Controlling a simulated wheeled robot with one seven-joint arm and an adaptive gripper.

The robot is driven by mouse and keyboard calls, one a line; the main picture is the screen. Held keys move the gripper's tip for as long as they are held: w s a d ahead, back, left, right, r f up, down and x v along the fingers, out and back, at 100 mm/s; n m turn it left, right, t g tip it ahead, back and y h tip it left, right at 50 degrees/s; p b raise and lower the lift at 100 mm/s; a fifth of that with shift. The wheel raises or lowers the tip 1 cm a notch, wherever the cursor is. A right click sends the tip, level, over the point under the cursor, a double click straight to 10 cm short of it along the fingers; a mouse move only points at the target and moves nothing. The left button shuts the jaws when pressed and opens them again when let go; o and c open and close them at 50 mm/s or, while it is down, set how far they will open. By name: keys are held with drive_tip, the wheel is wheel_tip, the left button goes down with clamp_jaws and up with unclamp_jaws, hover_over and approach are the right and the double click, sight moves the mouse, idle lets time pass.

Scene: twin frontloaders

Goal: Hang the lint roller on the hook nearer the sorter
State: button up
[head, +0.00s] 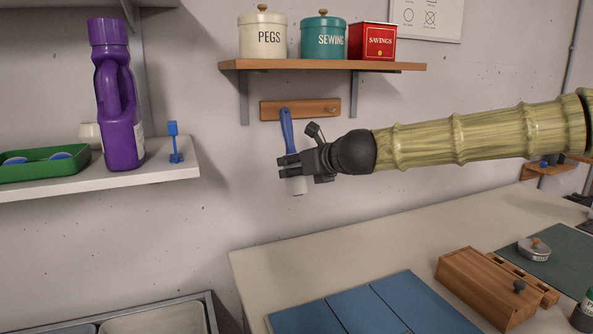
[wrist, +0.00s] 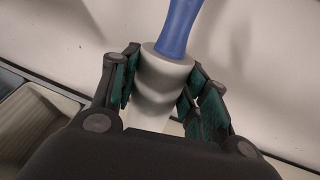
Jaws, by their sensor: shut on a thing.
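The lint roller has a blue handle (head: 287,128) and a white roller (head: 297,186). My gripper (head: 289,167) is shut on the white roller, with the handle pointing up. In the wrist view the green-padded fingers lie on both sides of the white roller (wrist: 164,82), below the blue handle (wrist: 180,28). A wooden hook rail (head: 300,109) is on the wall under the shelf. One small hook (head: 331,110) shows at its right; the handle top overlaps the rail's left part. Whether it touches the rail or a hook there, I cannot tell.
A wooden shelf (head: 300,65) with canisters is above the rail. At left a white shelf (head: 100,182) holds a purple bottle (head: 118,110) and a green tray (head: 45,168). Below right is a counter (head: 340,246) with a blue board (head: 370,306). A divided bin (head: 155,322) is lower left.

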drive_tip(key=shift+w+a+f+t+b, duration=0.25)
drive_tip(key=shift+w+f+t+b, duration=0.35)
drive_tip(key=shift+b, duration=2.55)
drive_tip(key=shift+w+a+f+t+y+b, duration=0.2)
drive_tip(key=shift+w+b, duration=0.25)
drive_tip(key=shift+b, duration=1.55)
drive_tip(key=shift+w+a+f+t+y+b, duration=0.1)
drive_tip(key=shift+w+a+t+y+b, duration=0.3)
drive_tip(key=shift+b, duration=1.55)
drive_tip(key=shift+w+a+f+t+y+b, duration=0.15)
drive_tip(key=shift+w+b, duration=0.4)
drive_tip(key=shift+b, duration=1.45)
drive_tip(key=shift+w+b, duration=0.25)
drive_tip(key=shift+b, duration=0.35)
drive_tip(key=shift+w+a+r+n+t+y+b, duration=0.15)
drive_tip(key=shift+w+t+y+b, duration=0.15)
drive_tip(key=shift+b, duration=0.85)
drive_tip(key=shift+w+a+f+n+t+y+b, duration=0.15)
drive_tip(key=shift+w+t+b, duration=0.15)
drive_tip(key=shift+b, duration=0.85)
drive_tip(key=shift+r, duration=0.15)
drive_tip(key=o, duration=1.1)
drive_tip(key=shift+w, duration=0.1)
drive_tip(key=shift+o, duration=0.2)
